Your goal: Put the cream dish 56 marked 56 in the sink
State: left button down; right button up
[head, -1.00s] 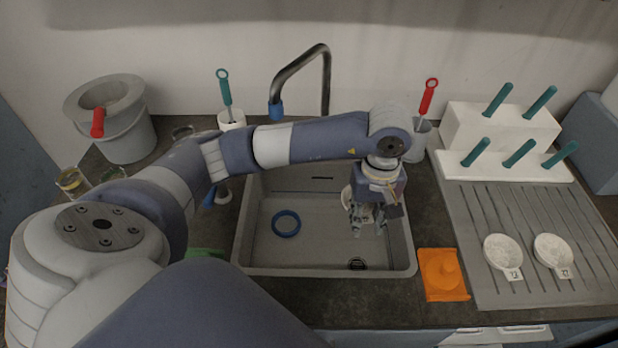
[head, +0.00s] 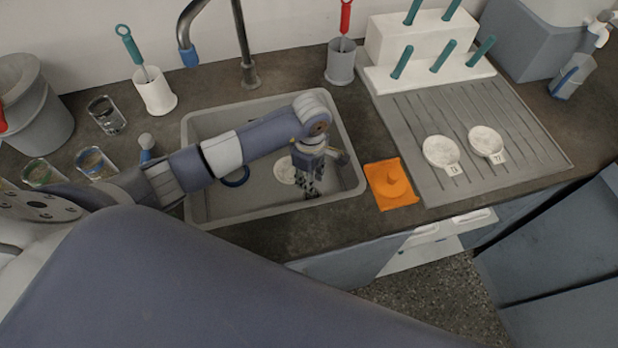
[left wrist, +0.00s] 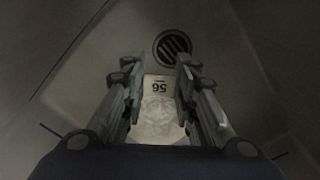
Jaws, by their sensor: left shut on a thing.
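The cream dish 56 (head: 285,170) is inside the grey sink (head: 215,204), partly hidden behind my left gripper (head: 308,188) in the head view. In the left wrist view the dish (left wrist: 157,122) shows between the fingers, its tab marked 56, upside down in the picture. My left gripper (left wrist: 158,80) is shut on the dish, fingers pointing down into the basin. The round drain (left wrist: 173,46) lies just beyond the fingertips. Whether the dish touches the sink floor I cannot tell. My right gripper is not in view.
A blue ring (head: 236,176) lies in the sink, partly behind my left arm. The tap (head: 242,45) stands behind. Two other marked dishes (head: 440,151) (head: 486,141) sit on the grooved drainboard (head: 530,150).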

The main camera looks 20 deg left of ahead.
pick_arm(q)
notch_tip(320, 180, down, 2)
jog(key=shift+f, duration=0.25)
jog(key=c, duration=1.3)
grip_release()
jog(key=shift+r, duration=0.1)
